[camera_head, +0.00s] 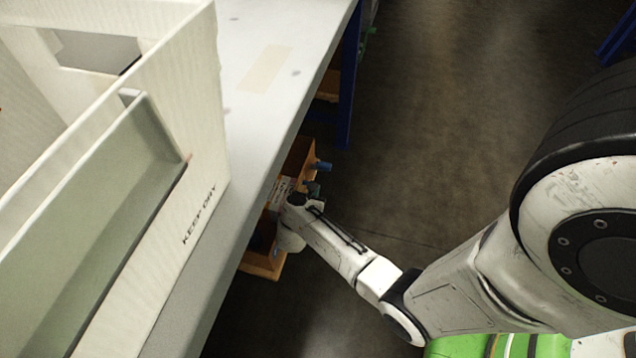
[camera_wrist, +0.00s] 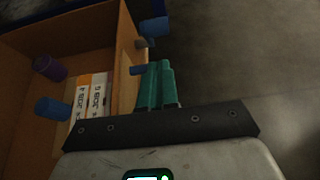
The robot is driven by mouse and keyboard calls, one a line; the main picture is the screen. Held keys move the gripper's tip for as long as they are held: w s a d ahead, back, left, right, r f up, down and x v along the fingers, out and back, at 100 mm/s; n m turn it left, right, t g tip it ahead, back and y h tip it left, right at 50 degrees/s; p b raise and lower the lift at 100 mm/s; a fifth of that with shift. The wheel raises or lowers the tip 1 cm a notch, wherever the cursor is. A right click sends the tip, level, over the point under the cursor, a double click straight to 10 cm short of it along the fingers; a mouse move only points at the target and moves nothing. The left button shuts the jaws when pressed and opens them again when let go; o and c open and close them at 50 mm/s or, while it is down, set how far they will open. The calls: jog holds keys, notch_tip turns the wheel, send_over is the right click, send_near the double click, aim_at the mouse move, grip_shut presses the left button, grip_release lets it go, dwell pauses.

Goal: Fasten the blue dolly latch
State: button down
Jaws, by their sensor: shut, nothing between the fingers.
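An orange-brown wooden crate (camera_head: 298,156) sits low beside and partly under the table edge; it also fills the left of the wrist view (camera_wrist: 75,38). A blue peg-like part (camera_head: 322,166) sticks out at its right side. In the wrist view there is a small blue part (camera_wrist: 138,70) near the crate's side wall, and a blue-grey cylinder (camera_wrist: 154,26) beyond it. I cannot tell which is the dolly latch. My gripper (camera_wrist: 160,66) has teal fingers held together, empty, just outside the crate wall, close to the small blue part. In the head view my wrist hides part of the crate.
Inside the crate are a blue cylinder (camera_wrist: 52,108), a purple cylinder (camera_wrist: 50,68) and white boxes (camera_wrist: 91,97). The white table (camera_head: 290,28) overhangs the crate and carries a white bin (camera_head: 205,150). A blue table leg (camera_head: 349,75) stands behind. Floor (camera_head: 430,120) to the right is clear.

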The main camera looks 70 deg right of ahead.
aim_at(325, 168)
jog(key=b+x, duration=0.4)
jog(key=x, duration=0.5)
jog(key=shift+d+b, duration=0.25)
jog(key=shift+b, duration=0.05)
jog(key=shift+s+f, duration=0.1)
